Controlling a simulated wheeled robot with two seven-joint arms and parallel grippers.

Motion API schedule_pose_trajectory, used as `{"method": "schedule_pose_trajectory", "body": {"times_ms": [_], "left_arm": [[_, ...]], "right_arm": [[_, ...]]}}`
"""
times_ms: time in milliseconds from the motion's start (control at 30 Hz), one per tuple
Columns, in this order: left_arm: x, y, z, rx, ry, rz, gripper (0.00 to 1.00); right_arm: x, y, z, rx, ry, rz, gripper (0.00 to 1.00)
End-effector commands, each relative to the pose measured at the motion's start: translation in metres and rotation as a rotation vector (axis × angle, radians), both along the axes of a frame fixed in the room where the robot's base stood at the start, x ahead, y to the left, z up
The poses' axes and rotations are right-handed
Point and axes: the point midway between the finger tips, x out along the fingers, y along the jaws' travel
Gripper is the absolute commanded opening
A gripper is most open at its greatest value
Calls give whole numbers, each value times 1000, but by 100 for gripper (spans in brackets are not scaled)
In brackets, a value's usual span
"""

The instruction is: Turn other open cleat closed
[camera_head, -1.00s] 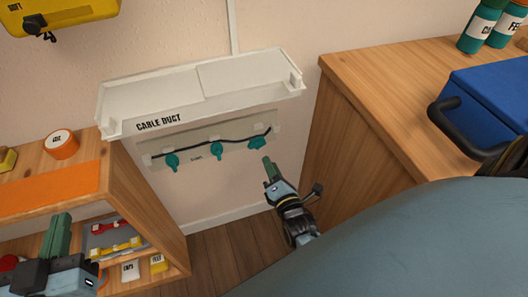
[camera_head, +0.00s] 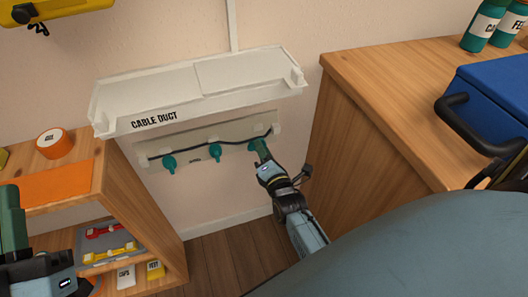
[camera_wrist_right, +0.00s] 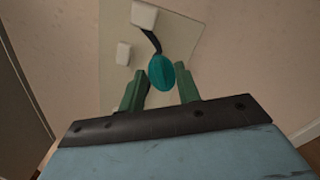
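A pale panel (camera_head: 190,149) on the wall below the cable duct (camera_head: 200,97) carries a black cable (camera_head: 193,144) and teal cleats. The left cleat (camera_head: 169,162) and middle cleat (camera_head: 215,152) hang with their knobs down. The right cleat is mostly hidden behind my right gripper (camera_head: 258,146) in the head view. In the right wrist view this teal cleat (camera_wrist_right: 162,72) sits between and just beyond the green fingertips of my right gripper (camera_wrist_right: 160,90), which are apart. My left gripper (camera_head: 12,225) is at the lower left, away from the panel; its finger opening is unclear.
A wooden shelf (camera_head: 150,220) with an orange top mat (camera_head: 50,186) and small items stands at left. A wooden counter (camera_head: 370,140) with a blue box (camera_head: 490,100) stands at right. Floor between them is clear.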

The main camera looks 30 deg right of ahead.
Motion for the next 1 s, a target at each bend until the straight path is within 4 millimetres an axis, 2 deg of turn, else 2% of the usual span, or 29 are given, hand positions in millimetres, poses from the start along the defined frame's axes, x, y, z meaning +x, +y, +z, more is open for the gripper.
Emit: {"method": "schedule_pose_trajectory", "body": {"times_ms": [67, 300, 333, 633, 800, 867, 1000], "left_arm": [[0, 0, 0, 0, 1, 0, 0], [0, 0, 0, 1, 2, 0, 0], [0, 0, 0, 1, 2, 0, 0], [1, 0, -1, 4, 14, 0, 0], [4, -1, -5, 24, 80, 0, 0], [8, 0, -13, 42, 135, 3, 0], [17, 2, -41, 99, 311, 16, 0]], "right_arm": [[0, 0, 0, 0, 0, 0, 33], [0, 0, 0, 0, 0, 0, 1], [0, 0, 0, 0, 0, 0, 0], [0, 0, 0, 18, -4, 0, 0], [0, 1, 1, 76, -18, 1, 0], [0, 1, 2, 109, -25, 2, 0], [0, 1, 2, 213, -50, 2, 0]]}}
